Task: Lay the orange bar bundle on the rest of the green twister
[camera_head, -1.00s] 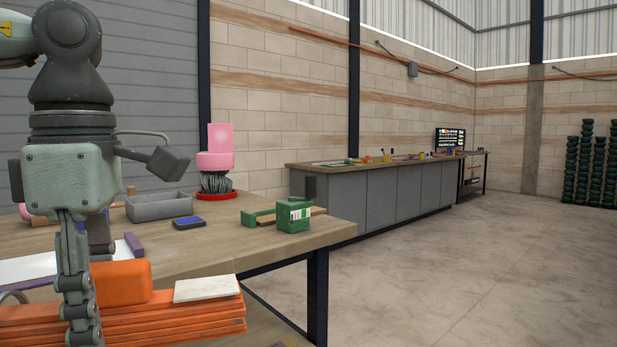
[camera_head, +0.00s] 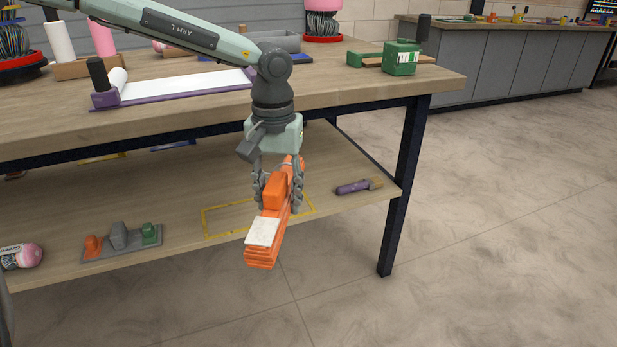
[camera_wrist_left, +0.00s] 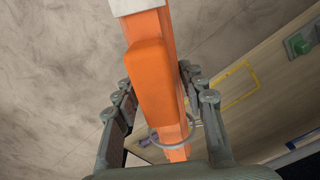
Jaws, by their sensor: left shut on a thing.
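The orange bar bundle (camera_head: 272,199) is several stacked orange bars with a raised orange block and a white plate on top. My left gripper (camera_head: 279,189) is shut on it, with a finger on each side. It holds the bundle at the front edge of the lower shelf, with the near end out beyond the edge. The left wrist view also shows the bundle (camera_wrist_left: 152,80) between the fingers. The green twister (camera_head: 402,57) stands on the tabletop at the upper right, with a wooden board and a smaller green block (camera_head: 355,59) on its left. My right gripper is out of view.
The lower shelf (camera_head: 187,190) has a yellow outlined rectangle (camera_head: 222,236) near the bundle, a purple-handled brush (camera_head: 353,187) and a grey fixture (camera_head: 121,242). A purple holder with a white sheet (camera_head: 180,87) lies on the tabletop. The table leg (camera_head: 400,190) stands at right.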

